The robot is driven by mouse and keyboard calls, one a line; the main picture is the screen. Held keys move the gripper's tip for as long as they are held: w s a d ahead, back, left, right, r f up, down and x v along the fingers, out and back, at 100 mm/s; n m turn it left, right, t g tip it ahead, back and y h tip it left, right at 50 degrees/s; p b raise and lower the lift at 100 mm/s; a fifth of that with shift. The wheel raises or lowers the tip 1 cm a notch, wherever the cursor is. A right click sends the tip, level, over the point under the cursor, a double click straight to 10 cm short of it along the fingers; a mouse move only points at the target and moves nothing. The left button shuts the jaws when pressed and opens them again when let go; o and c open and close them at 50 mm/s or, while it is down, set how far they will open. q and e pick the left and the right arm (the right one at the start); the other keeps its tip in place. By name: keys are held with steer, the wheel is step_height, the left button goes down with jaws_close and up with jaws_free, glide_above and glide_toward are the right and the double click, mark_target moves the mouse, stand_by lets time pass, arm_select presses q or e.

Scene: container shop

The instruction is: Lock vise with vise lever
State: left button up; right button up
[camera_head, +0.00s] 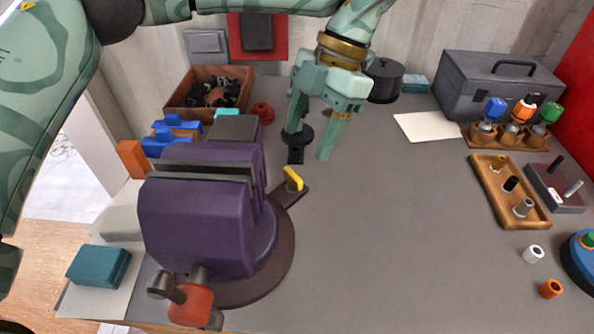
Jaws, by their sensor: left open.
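A purple vise (195,225) stands on a round dark base at the left of the grey bench. Its jaws run across the top with a narrow dark gap between them. A short yellow lever (292,178) sticks up from a dark lug on the right of the vise base. A grey bar with an orange-red hub (190,306) is at the vise's front. My left gripper (309,148) points down behind and to the right of the vise, above and beyond the yellow lever. It is open, with its fingers apart, and does not appear to touch the lever. My right gripper is not in view.
A brown bin (207,91) with dark parts stands behind the vise, near blue clamps (172,134). A small black stand (297,145) is by my left fingers. A grey toolbox (500,84) and a wooden tray (510,190) are at right. The middle bench is clear.

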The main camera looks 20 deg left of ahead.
mark_target(294, 173)
arm_select(q)
steer(key=b+x, duration=0.1)
steer(key=x, duration=0.6)
steer(key=shift+f, duration=0.25)
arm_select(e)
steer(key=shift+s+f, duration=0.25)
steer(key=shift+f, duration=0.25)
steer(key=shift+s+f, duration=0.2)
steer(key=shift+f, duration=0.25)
arm_select(q)
steer(key=c, duration=1)
steer(key=shift+r, duration=0.2)
steer(key=m+p, duration=0.1)
steer(key=m+t+p, duration=0.1)
steer(key=p, duration=0.1)
steer(key=m+y+p, duration=0.1)
steer(key=m+p, duration=0.1)
steer(key=shift+s+r, duration=0.1)
steer(key=shift+r, duration=0.15)
steer(key=shift+f+m+t+p, duration=0.2)
steer(key=shift+m+t+p, duration=0.1)
steer(key=shift+p, duration=0.15)
steer(key=shift+f, duration=0.2)
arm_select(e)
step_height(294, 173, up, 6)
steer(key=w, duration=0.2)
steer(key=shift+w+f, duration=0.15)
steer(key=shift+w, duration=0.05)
